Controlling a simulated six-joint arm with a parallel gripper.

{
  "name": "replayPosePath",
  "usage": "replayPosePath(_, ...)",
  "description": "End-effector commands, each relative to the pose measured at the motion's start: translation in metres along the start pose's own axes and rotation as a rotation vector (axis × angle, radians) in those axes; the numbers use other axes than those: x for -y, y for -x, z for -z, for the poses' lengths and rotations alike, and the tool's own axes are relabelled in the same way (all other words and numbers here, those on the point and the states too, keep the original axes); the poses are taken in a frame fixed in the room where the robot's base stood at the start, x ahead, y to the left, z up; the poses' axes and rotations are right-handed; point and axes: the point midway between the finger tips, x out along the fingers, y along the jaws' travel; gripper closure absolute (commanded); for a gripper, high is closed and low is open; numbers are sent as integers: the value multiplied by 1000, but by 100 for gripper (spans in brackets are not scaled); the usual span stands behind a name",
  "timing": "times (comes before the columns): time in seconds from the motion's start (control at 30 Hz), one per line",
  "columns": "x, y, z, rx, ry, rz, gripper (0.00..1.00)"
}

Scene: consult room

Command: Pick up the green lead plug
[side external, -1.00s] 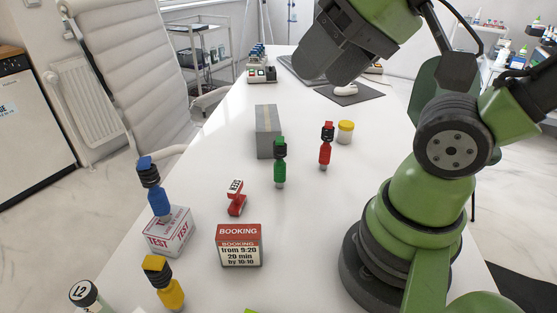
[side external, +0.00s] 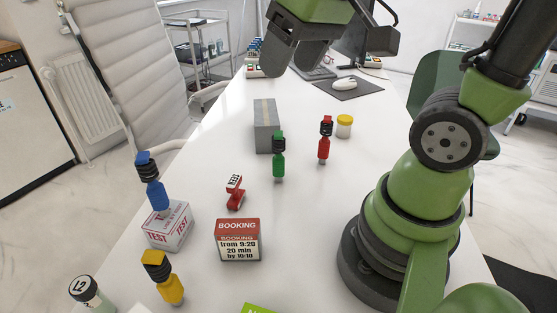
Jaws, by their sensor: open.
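The green lead plug (side external: 278,160) stands upright on the white table, in front of a grey block. It has a black ribbed middle and a green top. My gripper (side external: 292,72) is high above the table, up and beyond the plug in the picture, apart from it. Its jaws are open and nothing shows between them. The plug is in full view.
A red plug (side external: 325,142) stands close to the right, with a yellow-lidded jar (side external: 344,127) behind it. The grey block (side external: 266,128) is just behind. A red stamp (side external: 235,193), booking box (side external: 238,241), blue plug (side external: 153,184) and yellow plug (side external: 164,279) are nearer.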

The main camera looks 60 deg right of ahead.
Motion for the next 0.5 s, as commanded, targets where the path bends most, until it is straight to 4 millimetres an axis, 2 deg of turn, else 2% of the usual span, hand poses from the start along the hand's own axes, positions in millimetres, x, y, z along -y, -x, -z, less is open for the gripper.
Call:
replayPosePath(0.1, -21, -33, 22, 119, 66, -60, 38)
replayPosePath(0.2, -40, -62, 34, 211, 126, -89, 38)
replayPosePath(0.4, -72, -110, 41, 351, 216, -105, 38)
replayPosePath(0.5, -80, -123, 41, 386, 240, -104, 38)
